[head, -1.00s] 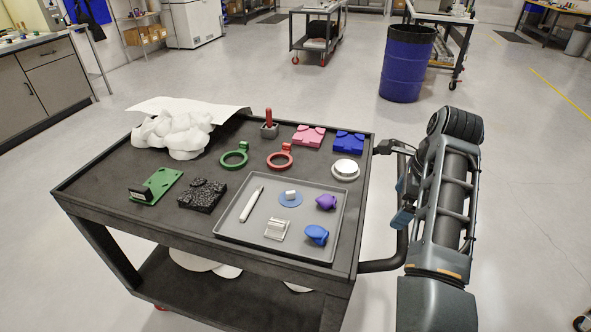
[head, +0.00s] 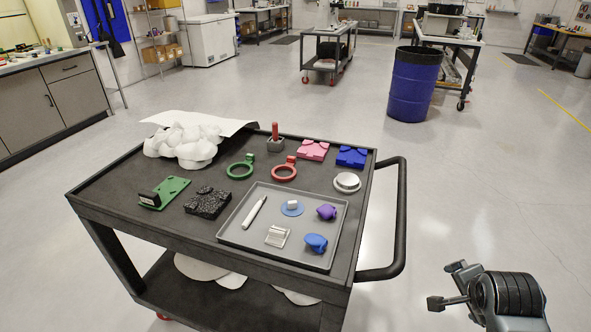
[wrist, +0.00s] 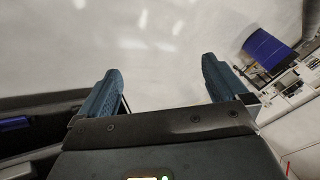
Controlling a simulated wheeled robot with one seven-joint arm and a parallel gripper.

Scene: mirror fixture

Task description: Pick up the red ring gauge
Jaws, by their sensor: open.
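The red ring gauge (head: 284,173) lies flat on the dark cart top, with its small block-like tab toward the back. It sits between the green ring gauge (head: 240,170) and the white round part (head: 347,182). My gripper (head: 448,285) is off the cart, low at the right of the head view, well apart from the ring. In the wrist view my gripper (wrist: 160,88) shows two blue-grey fingers spread wide with nothing between them. The red ring gauge is not in the wrist view.
The cart's black handle (head: 401,220) stands between my gripper and the cart top. A grey tray (head: 233,237) with several small parts fills the front right of the top. Pink (head: 313,150) and blue blocks (head: 351,156) lie behind.

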